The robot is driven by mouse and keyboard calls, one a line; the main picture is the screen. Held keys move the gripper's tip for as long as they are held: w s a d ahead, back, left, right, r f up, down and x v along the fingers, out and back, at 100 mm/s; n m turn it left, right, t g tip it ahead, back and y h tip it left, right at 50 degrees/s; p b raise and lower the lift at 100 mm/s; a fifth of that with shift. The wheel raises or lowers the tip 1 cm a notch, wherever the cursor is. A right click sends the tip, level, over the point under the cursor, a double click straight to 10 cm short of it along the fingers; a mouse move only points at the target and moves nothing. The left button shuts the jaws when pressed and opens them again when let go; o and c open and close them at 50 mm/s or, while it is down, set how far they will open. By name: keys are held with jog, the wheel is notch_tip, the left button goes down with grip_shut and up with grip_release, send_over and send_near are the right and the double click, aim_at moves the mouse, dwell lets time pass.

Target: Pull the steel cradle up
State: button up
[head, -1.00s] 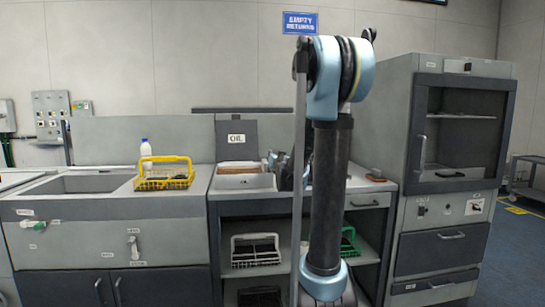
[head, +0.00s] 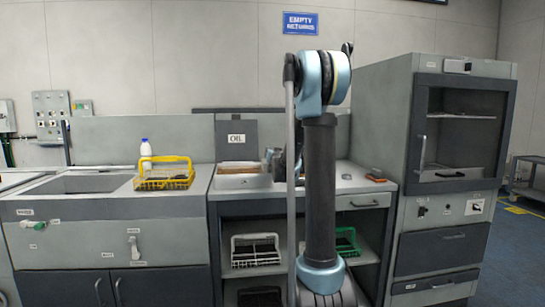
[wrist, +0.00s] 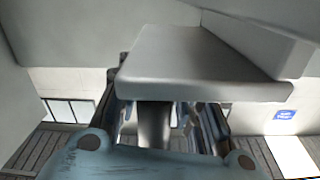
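I cannot make out the steel cradle for certain in either view. The grey tub (head: 243,183) below the OIL sign (head: 237,139) stands on the middle counter, and my arm covers its right side. My gripper (wrist: 168,112) shows in the wrist view behind a smooth grey slab (wrist: 195,62), which hides most of its fingertips. I cannot tell whether the slab is part of the cradle or whether the fingers are shut on anything. In the head view my gripper is mostly hidden behind my arm, close to the tub's right side.
A white rack (head: 255,251) and a green rack (head: 346,242) are on the shelf below. A tall grey cabinet (head: 405,150) borders the right.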

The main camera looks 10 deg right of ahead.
grip_shut()
jog(key=shift+a+r, duration=0.1)
jog(key=shift+r, duration=2.95)
jog(key=shift+w, duration=0.1)
grip_release()
jog(key=shift+a+r, duration=0.1)
jog(key=shift+a, duration=0.05)
jog(key=shift+d, duration=0.25)
